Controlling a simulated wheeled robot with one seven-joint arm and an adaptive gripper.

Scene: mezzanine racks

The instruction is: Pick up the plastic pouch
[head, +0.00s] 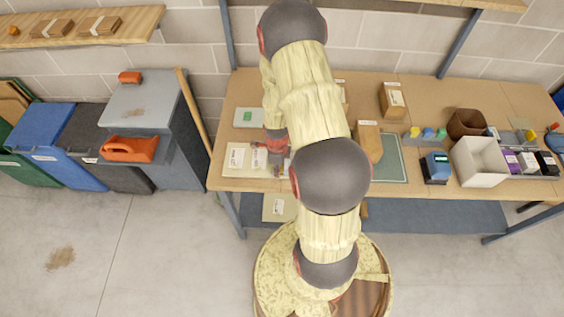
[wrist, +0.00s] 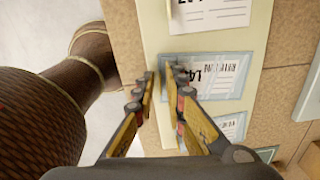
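A flat plastic pouch (wrist: 205,78) with a clear bluish border and a printed white label lies on a cream board (wrist: 150,35) in the wrist view. A similar clear-edged pouch (wrist: 232,126) lies below it, and a white printed label (wrist: 212,14) is above. My gripper (wrist: 163,74) points down at the pouch's left edge. Its two fingers are a narrow gap apart, with nothing clearly held between them; whether the tips touch the pouch cannot be told. In the head view my gripper (head: 277,147) is at the bench's left part, partly hidden by my arm.
On the bench (head: 225,178), cartons (head: 392,100) and a white bin (head: 478,162) stand to the right, with a brown bin (head: 466,123) behind.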

